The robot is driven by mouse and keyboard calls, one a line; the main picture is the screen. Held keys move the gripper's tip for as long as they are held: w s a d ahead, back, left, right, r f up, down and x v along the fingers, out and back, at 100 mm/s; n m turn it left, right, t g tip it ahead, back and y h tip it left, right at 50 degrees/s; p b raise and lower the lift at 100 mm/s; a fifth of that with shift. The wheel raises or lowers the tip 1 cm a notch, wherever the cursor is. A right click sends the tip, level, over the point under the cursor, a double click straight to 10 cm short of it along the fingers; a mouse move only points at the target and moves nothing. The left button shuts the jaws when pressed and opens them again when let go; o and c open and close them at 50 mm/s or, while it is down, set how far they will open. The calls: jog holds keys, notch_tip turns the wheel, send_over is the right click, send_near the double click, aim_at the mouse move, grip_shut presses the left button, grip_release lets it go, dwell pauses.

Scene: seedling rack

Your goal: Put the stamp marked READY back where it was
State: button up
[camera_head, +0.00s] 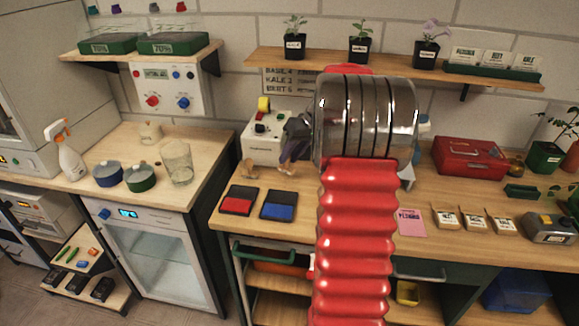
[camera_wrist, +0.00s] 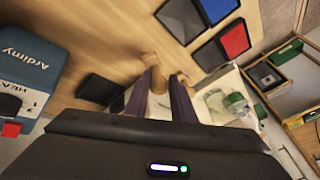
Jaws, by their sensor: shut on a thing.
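My gripper (camera_head: 290,150) is low over the middle bench, left of my red arm. In the wrist view its two dark purple fingers (camera_wrist: 161,95) are shut on a wooden stamp (camera_wrist: 157,82). In the head view only a small tan bit of this stamp (camera_head: 285,168) shows under the fingers. A second wooden stamp (camera_head: 248,168) stands on the bench to its left; it also shows in the wrist view (camera_wrist: 182,78), right beside the fingers. No marking can be read on either stamp, so I cannot tell which says READY.
A red ink pad (camera_head: 238,203) and a blue ink pad (camera_head: 278,208) lie at the bench's front edge. A white control box (camera_head: 262,148) stands behind the stamps. A pink card (camera_head: 410,222) and several seed packets lie to the right. A dark square (camera_wrist: 100,89) lies near the fingers.

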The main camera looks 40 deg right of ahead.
aim_at(288, 168)
jog(key=shift+f, duration=0.1)
jog(key=shift+f, duration=1.75)
jog(key=o, duration=0.8)
jog(key=shift+f, duration=0.1)
jog(key=shift+o, duration=0.2)
jog(key=v, duration=1.2)
